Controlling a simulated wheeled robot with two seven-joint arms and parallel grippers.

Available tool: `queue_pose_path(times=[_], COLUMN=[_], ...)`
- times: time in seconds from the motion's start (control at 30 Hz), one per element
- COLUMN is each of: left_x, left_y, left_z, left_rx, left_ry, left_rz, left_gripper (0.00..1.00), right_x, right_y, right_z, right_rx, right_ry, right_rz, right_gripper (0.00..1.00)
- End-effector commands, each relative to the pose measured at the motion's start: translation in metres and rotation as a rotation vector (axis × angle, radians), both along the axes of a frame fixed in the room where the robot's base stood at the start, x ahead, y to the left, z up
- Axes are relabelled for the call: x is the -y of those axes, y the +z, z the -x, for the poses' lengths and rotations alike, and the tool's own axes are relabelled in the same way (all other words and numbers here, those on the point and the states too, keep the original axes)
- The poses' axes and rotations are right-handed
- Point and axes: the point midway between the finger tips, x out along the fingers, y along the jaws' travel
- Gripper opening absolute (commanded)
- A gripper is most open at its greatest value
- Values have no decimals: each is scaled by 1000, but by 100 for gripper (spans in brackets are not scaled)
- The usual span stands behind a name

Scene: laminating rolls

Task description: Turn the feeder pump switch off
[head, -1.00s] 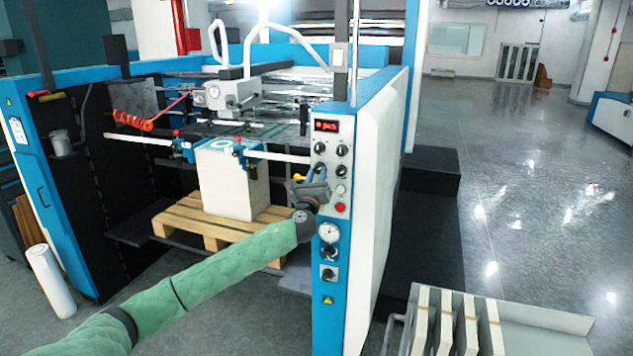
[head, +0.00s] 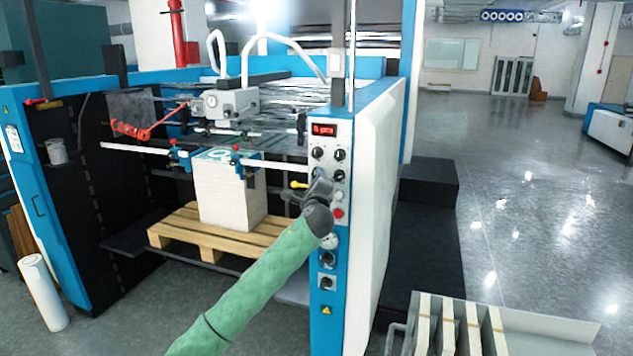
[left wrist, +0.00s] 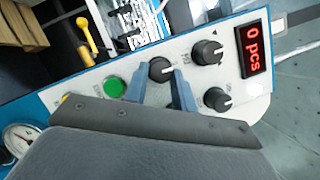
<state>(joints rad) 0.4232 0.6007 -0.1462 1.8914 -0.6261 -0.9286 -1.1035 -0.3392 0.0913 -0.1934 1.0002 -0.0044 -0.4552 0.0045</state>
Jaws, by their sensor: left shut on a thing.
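The control panel (head: 329,160) is on the front post of the blue and white machine. Several black knobs sit below its red display, including an upper left knob (left wrist: 207,53) and an upper right knob (left wrist: 217,99). My left gripper (left wrist: 160,80) has its two blue fingers on either side of the lower left knob (left wrist: 161,69), shut on it. In the head view, my left gripper (head: 318,187) covers part of that knob. I cannot read the labels, so which knob is the feeder pump switch is unclear. My right gripper is not in view.
A green button (left wrist: 115,87) is beside the held knob and a yellow handle (left wrist: 87,35) juts out nearby. A red button (head: 338,213) and a gauge (head: 330,241) sit lower on the post. A paper stack (head: 228,200) stands on a pallet (head: 185,240). Open floor lies right.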

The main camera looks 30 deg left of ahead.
Motion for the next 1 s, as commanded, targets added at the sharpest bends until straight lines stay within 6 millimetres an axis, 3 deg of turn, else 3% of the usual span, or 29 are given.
queue_pose_path(times=[0.63, 0.67, 0.73, 1.0], left_x=[-1, -1, -1, 0], left_y=[1, 1, 1, 1], left_z=[0, 0, 0, 0], left_rx=[12, 12, 12, 12], left_ry=[1, 1, 1, 1], left_rz=[49, 49, 48, 47], left_gripper=[3, 32, 46, 48], right_x=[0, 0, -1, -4], right_y=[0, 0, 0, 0], right_z=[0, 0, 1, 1], right_rx=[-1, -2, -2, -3], right_ry=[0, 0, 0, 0], right_rz=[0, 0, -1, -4], right_gripper=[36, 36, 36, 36])
